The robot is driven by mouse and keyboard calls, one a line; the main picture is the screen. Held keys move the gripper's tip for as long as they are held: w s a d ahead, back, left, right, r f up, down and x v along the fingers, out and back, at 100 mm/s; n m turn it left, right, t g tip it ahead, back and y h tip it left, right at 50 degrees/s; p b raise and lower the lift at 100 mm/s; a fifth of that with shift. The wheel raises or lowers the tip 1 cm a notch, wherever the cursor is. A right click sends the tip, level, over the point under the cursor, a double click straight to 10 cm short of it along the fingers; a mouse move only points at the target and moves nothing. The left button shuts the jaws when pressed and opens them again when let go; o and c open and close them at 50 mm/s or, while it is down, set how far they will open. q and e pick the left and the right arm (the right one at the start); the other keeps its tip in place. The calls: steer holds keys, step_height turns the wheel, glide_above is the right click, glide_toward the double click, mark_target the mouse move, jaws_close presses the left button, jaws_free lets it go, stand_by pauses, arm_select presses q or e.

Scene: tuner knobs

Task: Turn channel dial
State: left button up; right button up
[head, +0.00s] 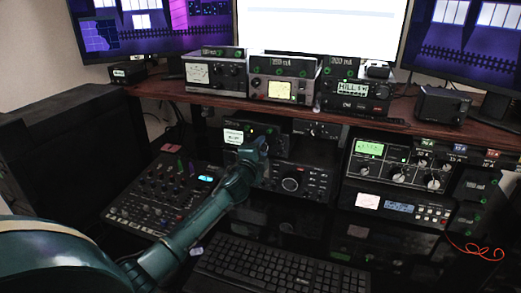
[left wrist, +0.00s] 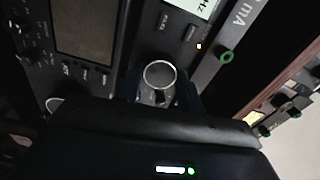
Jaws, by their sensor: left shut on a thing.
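The knob between my left gripper's fingers is round and dark with a bright metal rim; it shows in the left wrist view (left wrist: 159,73) on a dark radio panel. I take it for the channel dial, but no label on it is readable. My left gripper (head: 258,148) is at the radio under the shelf, right of a small lit display (head: 234,136). In the left wrist view the fingers (left wrist: 162,90) are shut around the knob, one on each side. The gripper hides the knob in the head view. My right gripper is in neither view.
A larger round dial (head: 291,184) is just right of my gripper. A mixer (head: 165,195) lies to the left and a keyboard (head: 270,268) in front. The wooden shelf (head: 215,101) holds several devices above. More radios (head: 400,165) stand at right.

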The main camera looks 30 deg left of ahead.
arm_select(q)
steer(key=o, duration=1)
